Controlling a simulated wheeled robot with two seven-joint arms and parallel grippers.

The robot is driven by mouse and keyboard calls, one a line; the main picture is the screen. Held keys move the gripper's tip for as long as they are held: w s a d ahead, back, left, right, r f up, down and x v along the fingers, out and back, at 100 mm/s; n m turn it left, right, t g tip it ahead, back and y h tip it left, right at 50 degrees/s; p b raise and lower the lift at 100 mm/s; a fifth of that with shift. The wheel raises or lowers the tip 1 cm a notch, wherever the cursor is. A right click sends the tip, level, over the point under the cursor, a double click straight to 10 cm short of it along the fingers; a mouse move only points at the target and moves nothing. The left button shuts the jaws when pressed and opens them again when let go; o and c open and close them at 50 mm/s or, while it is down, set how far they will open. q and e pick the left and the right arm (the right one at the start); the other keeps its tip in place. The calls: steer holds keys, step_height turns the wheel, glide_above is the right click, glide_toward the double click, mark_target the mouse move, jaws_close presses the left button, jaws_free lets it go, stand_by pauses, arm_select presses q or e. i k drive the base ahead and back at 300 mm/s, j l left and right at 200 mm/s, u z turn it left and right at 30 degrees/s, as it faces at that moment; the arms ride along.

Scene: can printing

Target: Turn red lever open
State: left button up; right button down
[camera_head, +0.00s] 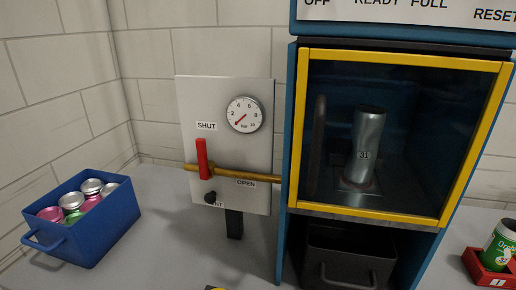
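The red lever (202,158) is on a light grey panel (227,95) at the middle left. It stands upright, pointing to the SHUT label (206,126), and its lower end meets the brass pipe (262,178). The OPEN label (246,183) is to the right, just below the pipe. A round gauge (244,114) sits above, with its red needle pointing to the lower left. Neither of my grippers shows in this view.
A blue machine with a yellow-framed window (404,57) stands to the right, with a metal can (368,145) inside. A black bin (347,274) is below. A blue crate (107,230) of cans is at left. A green can (500,246) stands in a red tray (484,275) at right.

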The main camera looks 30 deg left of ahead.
mark_target(201, 143)
steer(key=u, duration=1.5)
